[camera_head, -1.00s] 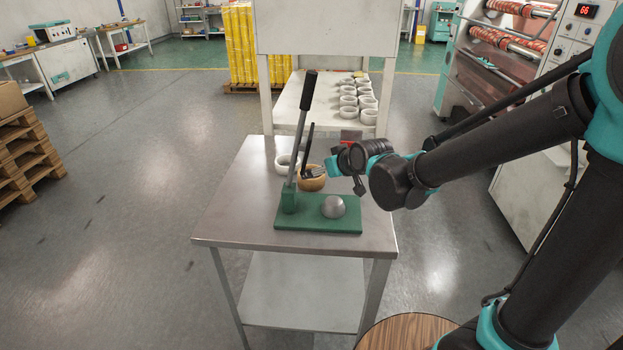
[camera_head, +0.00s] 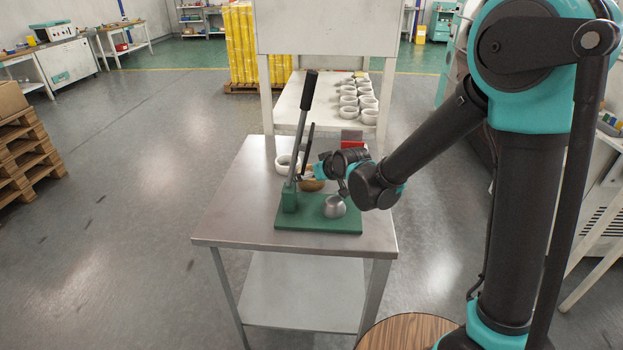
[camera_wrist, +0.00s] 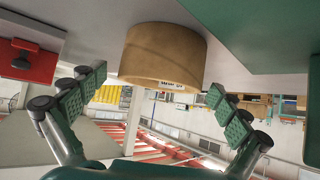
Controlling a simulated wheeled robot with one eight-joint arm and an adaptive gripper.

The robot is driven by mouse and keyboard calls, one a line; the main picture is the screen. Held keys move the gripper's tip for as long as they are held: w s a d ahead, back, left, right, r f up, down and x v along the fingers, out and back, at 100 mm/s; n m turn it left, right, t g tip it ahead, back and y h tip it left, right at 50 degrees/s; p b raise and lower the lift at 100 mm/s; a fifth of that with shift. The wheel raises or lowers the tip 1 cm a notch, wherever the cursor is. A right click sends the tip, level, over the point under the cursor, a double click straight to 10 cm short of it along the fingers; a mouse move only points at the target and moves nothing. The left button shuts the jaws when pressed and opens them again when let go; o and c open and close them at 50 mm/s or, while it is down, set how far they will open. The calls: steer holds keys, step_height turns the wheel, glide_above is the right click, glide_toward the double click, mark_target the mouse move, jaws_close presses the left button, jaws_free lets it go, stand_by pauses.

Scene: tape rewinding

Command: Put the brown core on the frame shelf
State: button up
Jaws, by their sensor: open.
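The brown core (camera_head: 312,185) stands on the metal table behind the green lever press, partly hidden by my gripper (camera_head: 319,172) in the head view.
A white core (camera_head: 285,163) sits on the table left of the brown core. The press has a green base (camera_head: 318,222), a tall lever (camera_head: 302,125) and a grey metal knob (camera_head: 334,206). A red block (camera_wrist: 28,62) lies beside it. The shelf's left part is clear.

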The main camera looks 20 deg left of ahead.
steer(key=shift+w+a+f, duration=0.2)
steer(key=shift+f, duration=0.05)
steer(key=shift+c, duration=0.6)
steer(key=c, duration=1.2)
steer(key=shift+r, duration=0.15)
